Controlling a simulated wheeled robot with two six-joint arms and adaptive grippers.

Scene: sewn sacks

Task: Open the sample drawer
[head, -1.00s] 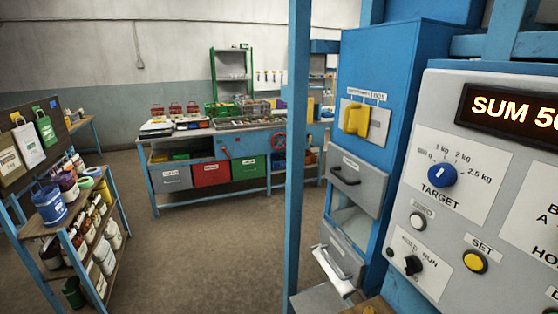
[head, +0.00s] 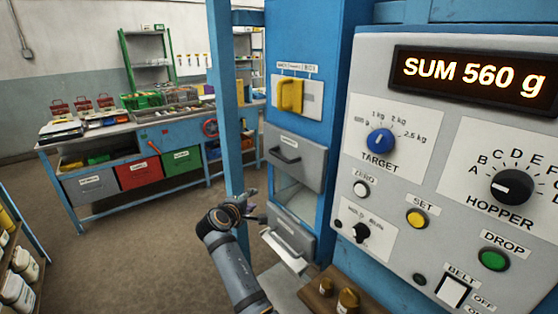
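The blue cabinet has two grey drawer fronts. The upper drawer (head: 296,158) has a dark bar handle and looks closed. I cannot read the labels to tell which is the sample drawer. My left gripper is out of view.
A blue post (head: 222,90) stands left of the cabinet. A yellow handle (head: 290,95) is above the drawers. The control panel (head: 400,235) reads "SUM 560 g" and fills the right side. Brass weights (head: 347,300) sit below it. Floor (head: 130,245) is clear at left.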

